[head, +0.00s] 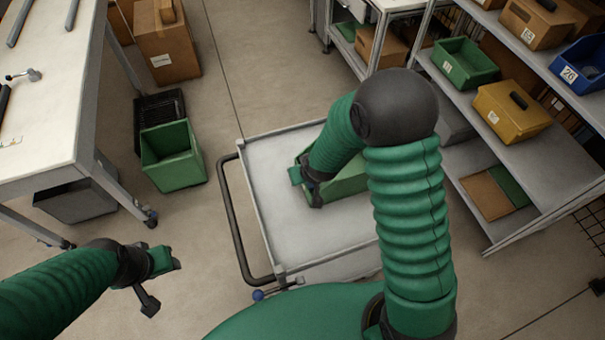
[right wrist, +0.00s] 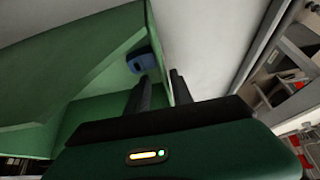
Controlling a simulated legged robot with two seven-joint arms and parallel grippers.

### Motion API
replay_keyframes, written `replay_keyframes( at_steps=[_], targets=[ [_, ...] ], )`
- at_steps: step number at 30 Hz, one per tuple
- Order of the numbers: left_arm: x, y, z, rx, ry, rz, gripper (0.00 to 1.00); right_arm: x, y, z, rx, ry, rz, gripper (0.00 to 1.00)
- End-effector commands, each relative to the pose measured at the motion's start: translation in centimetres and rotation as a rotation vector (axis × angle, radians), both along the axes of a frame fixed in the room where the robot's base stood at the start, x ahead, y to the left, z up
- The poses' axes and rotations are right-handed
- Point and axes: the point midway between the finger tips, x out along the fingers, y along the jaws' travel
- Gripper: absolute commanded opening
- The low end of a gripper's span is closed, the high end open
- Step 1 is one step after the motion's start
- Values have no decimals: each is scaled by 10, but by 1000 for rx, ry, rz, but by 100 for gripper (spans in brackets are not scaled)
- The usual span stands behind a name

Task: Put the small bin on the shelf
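A small green bin (head: 346,186) sits on the grey cart's top, partly hidden by my right arm. In the right wrist view its green wall (right wrist: 75,70) fills the left side, and a small blue item (right wrist: 142,60) shows inside. My right gripper (head: 306,188) is at the bin's left end; in the wrist view its fingers (right wrist: 160,76) are apart, with the bin wall's edge appearing to run between them. The shelf (head: 530,160) at right holds bins on its boards. My left gripper (head: 158,281) is open and empty above the floor at lower left.
The cart (head: 270,215) has a black handle (head: 232,220) on its left. The shelf carries a green bin (head: 464,64), a yellow bin (head: 511,110) and a blue bin (head: 584,65). The shelf board right of the yellow bin looks bare. A workbench (head: 45,130) stands left; another green bin (head: 172,158) is on the floor.

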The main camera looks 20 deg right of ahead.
Motion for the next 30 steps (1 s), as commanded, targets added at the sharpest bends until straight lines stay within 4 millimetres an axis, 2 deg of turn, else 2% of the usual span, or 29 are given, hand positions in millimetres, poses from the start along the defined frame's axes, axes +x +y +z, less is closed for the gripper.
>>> replay_keyframes(
  at_steps=[13,16,20,25,30],
  targets=[
    [0,0,0,0,0,0,43,0,2,1,-2,0,1,27],
    [0,0,3,0,0,0,43,-1,1,7,-2,-1,1,27],
    [0,0,8,0,0,0,43,-11,2,29,-3,-4,1,27],
    [0,0,20,0,0,0,43,-33,5,72,-2,-6,4,27],
    [0,0,32,0,0,0,43,-49,6,102,-2,-3,2,27]
  ],
)
